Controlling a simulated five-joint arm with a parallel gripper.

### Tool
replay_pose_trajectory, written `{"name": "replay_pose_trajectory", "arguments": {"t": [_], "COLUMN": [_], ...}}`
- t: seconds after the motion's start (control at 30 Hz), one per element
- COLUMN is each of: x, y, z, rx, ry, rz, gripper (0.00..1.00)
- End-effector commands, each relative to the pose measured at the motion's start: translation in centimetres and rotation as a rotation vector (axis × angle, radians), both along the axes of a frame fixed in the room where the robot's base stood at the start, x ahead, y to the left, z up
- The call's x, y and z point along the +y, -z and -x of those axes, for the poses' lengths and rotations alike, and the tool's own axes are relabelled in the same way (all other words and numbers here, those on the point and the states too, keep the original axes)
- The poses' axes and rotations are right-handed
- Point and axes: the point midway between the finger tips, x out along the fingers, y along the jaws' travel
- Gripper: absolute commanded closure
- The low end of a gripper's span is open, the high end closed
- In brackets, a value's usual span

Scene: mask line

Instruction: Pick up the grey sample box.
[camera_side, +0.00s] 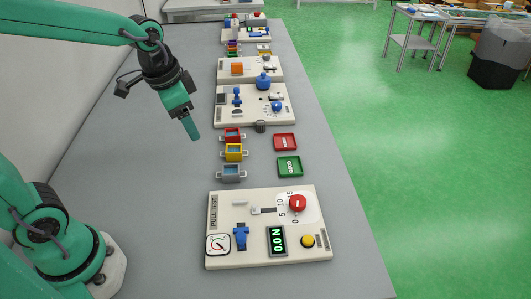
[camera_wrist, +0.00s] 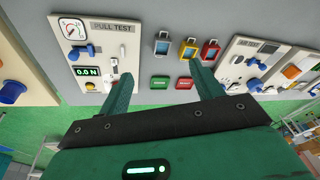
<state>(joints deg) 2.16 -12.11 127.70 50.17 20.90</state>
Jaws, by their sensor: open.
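The grey sample box (camera_side: 231,173) stands on the grey table, nearest the side camera in a row with a yellow box (camera_side: 233,152) and a red box (camera_side: 232,135). It has a blue inside. In the wrist view the grey box (camera_wrist: 162,36) is at the left of the row, beyond my fingertips. My gripper (camera_side: 193,136) hangs above the table, left of the boxes in the side view and apart from them. In the wrist view my gripper (camera_wrist: 160,78) is open, with nothing between its green fingers.
The pull test panel (camera_side: 225,255) lies on the near side of the boxes. A red tray (camera_side: 284,141) and a green tray (camera_side: 289,167) lie to their right. Another panel (camera_side: 275,119) with blue parts is beyond them. The table left of the boxes is clear.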

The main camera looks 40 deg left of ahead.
Motion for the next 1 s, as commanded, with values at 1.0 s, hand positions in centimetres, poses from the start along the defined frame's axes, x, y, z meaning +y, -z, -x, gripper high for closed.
{"name": "replay_pose_trajectory", "arguments": {"t": [1.0], "x": [-1.9], "y": [11.5], "z": [-8.9], "rx": [0.243], "ry": [0.409], "rz": [-0.060], "gripper": [0.35]}}
